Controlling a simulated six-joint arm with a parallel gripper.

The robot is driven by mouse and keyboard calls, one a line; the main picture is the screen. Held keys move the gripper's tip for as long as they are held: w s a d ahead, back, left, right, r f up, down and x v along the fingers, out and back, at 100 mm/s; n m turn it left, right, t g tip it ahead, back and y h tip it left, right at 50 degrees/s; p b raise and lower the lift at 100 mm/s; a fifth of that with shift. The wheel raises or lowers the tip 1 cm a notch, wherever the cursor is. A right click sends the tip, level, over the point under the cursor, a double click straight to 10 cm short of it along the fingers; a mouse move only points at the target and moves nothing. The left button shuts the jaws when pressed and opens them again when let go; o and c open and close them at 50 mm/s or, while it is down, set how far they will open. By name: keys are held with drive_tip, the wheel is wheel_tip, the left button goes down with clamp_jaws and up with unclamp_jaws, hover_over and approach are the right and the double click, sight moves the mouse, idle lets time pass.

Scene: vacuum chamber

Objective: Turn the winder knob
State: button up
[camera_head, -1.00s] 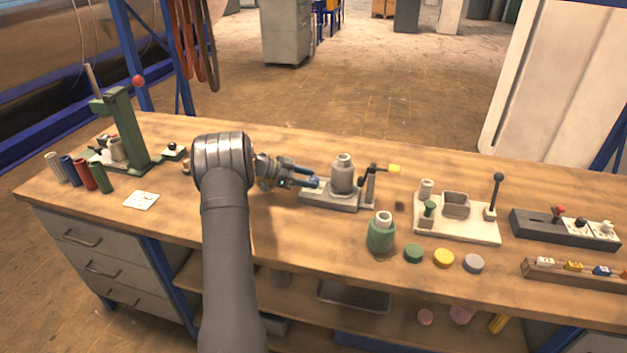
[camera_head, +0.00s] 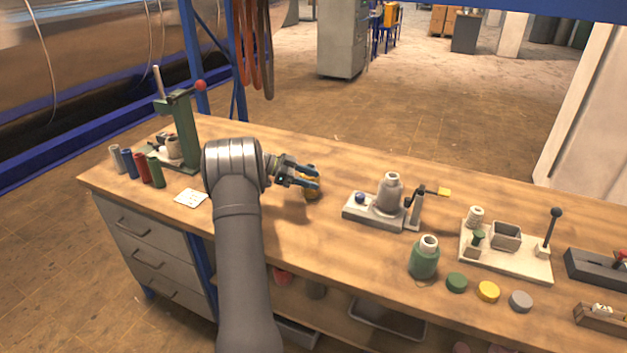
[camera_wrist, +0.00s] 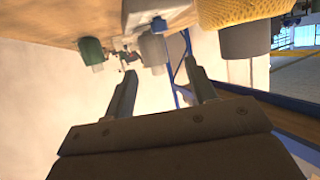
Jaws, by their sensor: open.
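A grey block fixture (camera_head: 357,211) stands mid-bench, carrying a grey cylinder (camera_head: 389,193) and a small blue knob (camera_head: 360,197). A small yellow thing (camera_head: 313,193) sits left of the block, partly hidden by my gripper. I cannot tell which part is the winder knob. My gripper (camera_head: 318,178) is open by the yellow thing, left of the block and apart from it. In the wrist view, nothing is between the fingers (camera_wrist: 159,66); a yellow textured piece (camera_wrist: 245,10) is beyond, upper right.
A green jar (camera_head: 424,261) and several coloured discs lie near the front edge. A cream base with a lever (camera_head: 505,256) is to the right. A green press (camera_head: 183,131), several coloured cylinders (camera_head: 143,169) and a white card (camera_head: 190,198) are to the left. The bench back is clear.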

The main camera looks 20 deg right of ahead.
drive_tip(key=shift+c, duration=0.4)
drive_tip(key=shift+c, duration=1)
drive_tip(key=n+t, duration=0.6)
drive_tip(key=t, duration=0.1)
approach(358, 195)
drive_tip(key=shift+h, duration=0.4)
drive_tip(key=x, duration=1)
drive_tip(key=shift+d+f, duration=0.2)
drive_tip(key=shift+f, duration=0.3)
drive_tip(key=shift+c, duration=0.2)
drive_tip(key=c, duration=0.7)
